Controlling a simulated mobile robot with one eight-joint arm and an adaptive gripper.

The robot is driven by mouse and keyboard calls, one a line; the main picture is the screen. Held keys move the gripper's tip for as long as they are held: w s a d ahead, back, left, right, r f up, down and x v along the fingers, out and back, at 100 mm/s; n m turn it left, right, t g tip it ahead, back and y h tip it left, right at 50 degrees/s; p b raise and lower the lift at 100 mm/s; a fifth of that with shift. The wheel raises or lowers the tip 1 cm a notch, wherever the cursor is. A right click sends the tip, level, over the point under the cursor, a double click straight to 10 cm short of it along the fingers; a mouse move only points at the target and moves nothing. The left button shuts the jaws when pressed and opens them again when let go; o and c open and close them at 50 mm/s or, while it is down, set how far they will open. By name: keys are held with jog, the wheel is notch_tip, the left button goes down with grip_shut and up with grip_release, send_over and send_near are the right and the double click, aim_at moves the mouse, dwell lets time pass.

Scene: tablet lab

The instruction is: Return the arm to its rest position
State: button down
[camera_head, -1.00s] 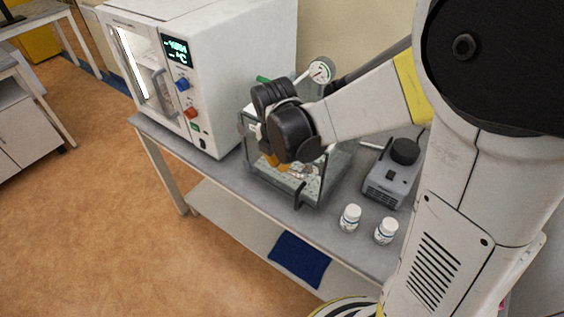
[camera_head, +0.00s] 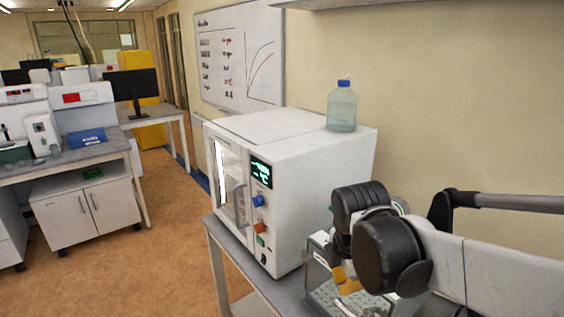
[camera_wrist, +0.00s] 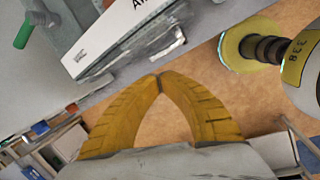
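My gripper (camera_head: 345,280) hangs over the clear glass-walled box (camera_head: 318,258) on the bench in the head view, with its yellow fingers pointing down. In the wrist view the two yellow fingertips (camera_wrist: 160,79) meet, with nothing between them. My arm comes in from the right in the head view, bent at its dark joints. The lower part of the glass box is cut off by the picture's bottom edge.
A white oven (camera_head: 290,160) with a lit display stands left of my gripper, a blue-capped bottle (camera_head: 341,108) on top. A wall is behind. A cabinet bench (camera_head: 85,205) stands far left, with open brown floor (camera_head: 165,240) between. A green handle (camera_wrist: 27,29) shows in the wrist view.

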jog(key=s+d+f+m+t+b, duration=0.2)
jog(key=s+f+m+b, duration=0.3)
jog(key=m, duration=0.5)
jog(key=s+d+f+m+t+b, duration=0.2)
jog(key=s+f+m+b, duration=0.4)
jog(key=f+m+b, duration=0.3)
jog(key=shift+s+f+m+y+b, duration=0.15)
jog(key=shift+f+m+y+b, duration=0.2)
jog(key=shift+f+m, duration=0.4)
